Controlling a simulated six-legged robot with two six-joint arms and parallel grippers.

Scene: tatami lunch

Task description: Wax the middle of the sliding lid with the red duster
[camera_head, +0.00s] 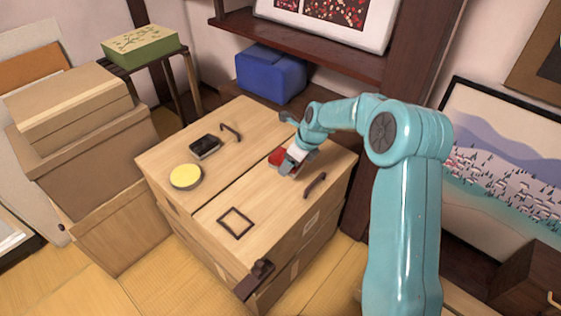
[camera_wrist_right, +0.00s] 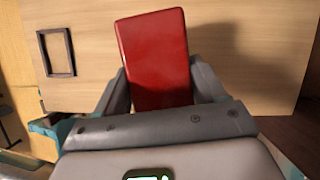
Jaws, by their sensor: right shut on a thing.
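The sliding lid (camera_head: 262,196) is a pale wooden panel on top of a large wooden chest. A thin dark square outline (camera_head: 235,222) lies on its nearer part, and it also shows at the upper left of the right wrist view (camera_wrist_right: 57,52). My right gripper (camera_head: 288,160) is shut on the red duster (camera_head: 278,157), over the far part of the lid. In the right wrist view the duster's red block (camera_wrist_right: 155,60) sits between both fingers. It casts a shadow on the wood; I cannot tell whether it touches. My left gripper is out of view.
A yellow-topped round tin (camera_head: 186,176) and a small black box (camera_head: 205,146) stand on the chest's other panel. Dark handles (camera_head: 231,132) (camera_head: 315,184) rise from both panels. A dark bracket (camera_head: 256,279) is at the front corner. Cardboard boxes (camera_head: 75,150) stand left.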

